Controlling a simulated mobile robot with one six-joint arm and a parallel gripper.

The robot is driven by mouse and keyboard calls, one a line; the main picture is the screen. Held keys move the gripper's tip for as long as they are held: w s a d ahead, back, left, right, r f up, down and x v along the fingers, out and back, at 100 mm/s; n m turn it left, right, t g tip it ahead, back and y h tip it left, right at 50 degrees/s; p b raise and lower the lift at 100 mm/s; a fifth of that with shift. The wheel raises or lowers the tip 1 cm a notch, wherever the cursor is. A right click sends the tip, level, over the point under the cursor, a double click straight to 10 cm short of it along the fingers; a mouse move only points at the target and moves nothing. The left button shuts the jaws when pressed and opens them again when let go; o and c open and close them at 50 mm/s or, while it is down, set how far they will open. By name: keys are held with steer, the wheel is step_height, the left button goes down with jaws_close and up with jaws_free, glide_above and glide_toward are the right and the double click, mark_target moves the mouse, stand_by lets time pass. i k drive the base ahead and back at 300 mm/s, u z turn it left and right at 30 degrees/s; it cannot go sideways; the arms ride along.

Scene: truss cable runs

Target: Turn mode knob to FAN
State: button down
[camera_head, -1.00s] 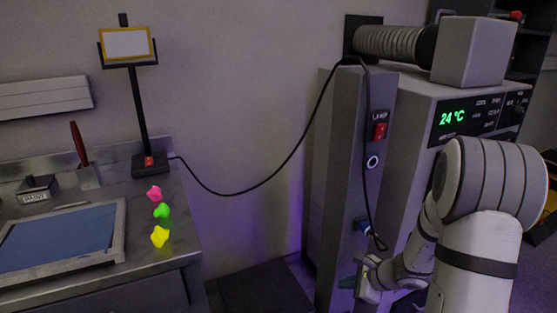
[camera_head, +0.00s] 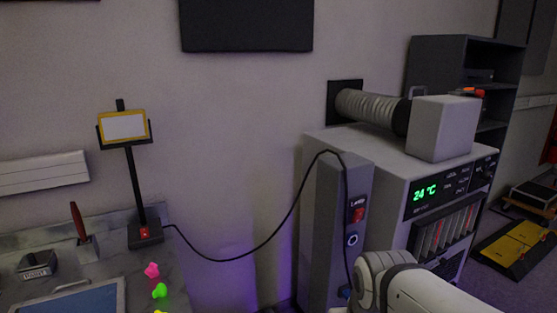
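The grey air unit stands at the right, with a dark control panel (camera_head: 451,187) on its upper front. The panel shows a green "24 °C" display (camera_head: 425,191) at its left and rows of small labels too small to read. Dark round shapes at the panel's right end (camera_head: 485,166) look like the knob area; the mode knob's setting cannot be made out. My arm shows at the bottom, in front of the unit's lower part. My gripper is outside the picture.
A louvred grille (camera_head: 445,231) lies below the panel. A yellow-black ramp (camera_head: 515,250) is on the right floor.

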mark_target(487, 176)
steer(key=z, duration=0.7)
steer(key=k, duration=0.3)
steer(key=z, duration=1.25)
steer(key=i, duration=1.3)
steer(key=u, duration=0.45)
